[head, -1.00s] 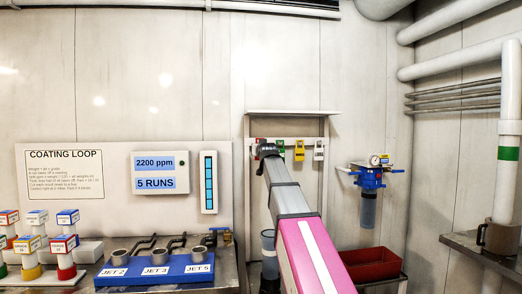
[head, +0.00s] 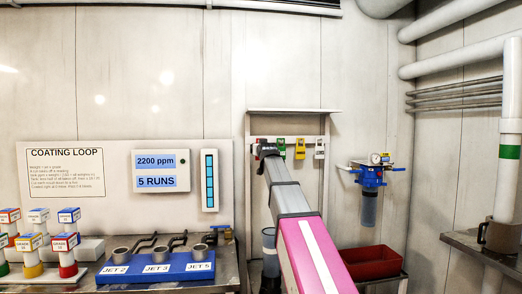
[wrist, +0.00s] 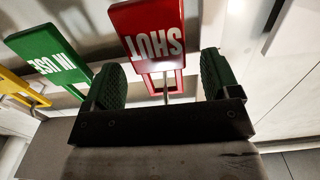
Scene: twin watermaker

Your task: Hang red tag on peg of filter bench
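The red tag (wrist: 148,30), lettered SHUT, shows upside down in the wrist view. Its open red loop (wrist: 152,74) lies at a thin metal peg (wrist: 166,90), and the tag appears to hang there. My gripper (wrist: 160,74) is open, with one green-padded finger on each side of the loop and a visible gap to both. In the head view my gripper (head: 264,149) is at the left end of the row of tags and hides most of the red tag.
A green tag (wrist: 52,57) hangs beside the red one, then a yellow tag (wrist: 12,88). A white tag (head: 319,148) is farther right in the head view. A blue filter unit (head: 370,175) is right of the rack, above a red bin (head: 372,262).

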